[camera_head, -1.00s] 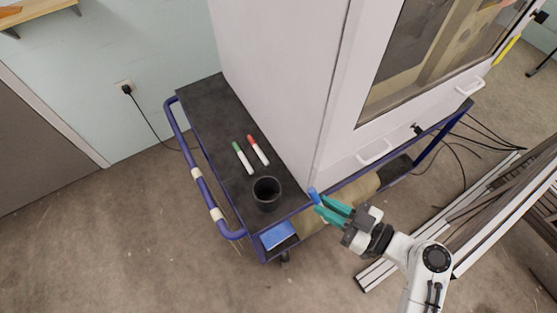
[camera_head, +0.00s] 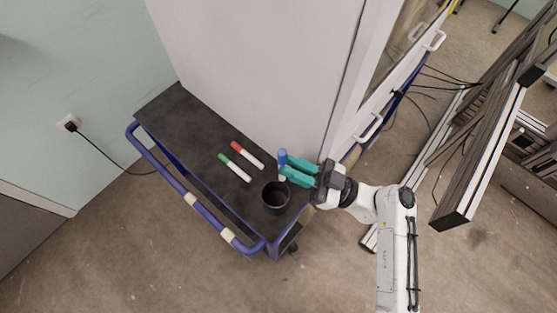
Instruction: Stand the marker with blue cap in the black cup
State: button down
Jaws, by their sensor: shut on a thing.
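The marker with the blue cap (camera_head: 282,157) is upright in my gripper (camera_head: 286,166), blue end up, with a short white stretch of its body showing below. My gripper's two teal fingers are shut on it, reaching in from the right. The black cup (camera_head: 275,203) stands upright on the dark cart top, just below the marker in the picture. The marker's lower end shows close to the cup's far rim. I cannot tell whether it is above the opening or behind the rim.
A red-capped marker (camera_head: 248,155) and a green-capped marker (camera_head: 235,168) lie on the cart top (camera_head: 180,120), left of the cup. A tall white cabinet (camera_head: 260,60) stands close behind. The cart's blue rail (camera_head: 190,199) runs along the left.

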jog(key=shift+a+f+b, duration=0.2)
jog(key=shift+f+b, duration=4.3)
jog(key=shift+f, duration=0.75)
jog(key=c, duration=1)
grip_release()
jog(key=shift+d+f, duration=0.1)
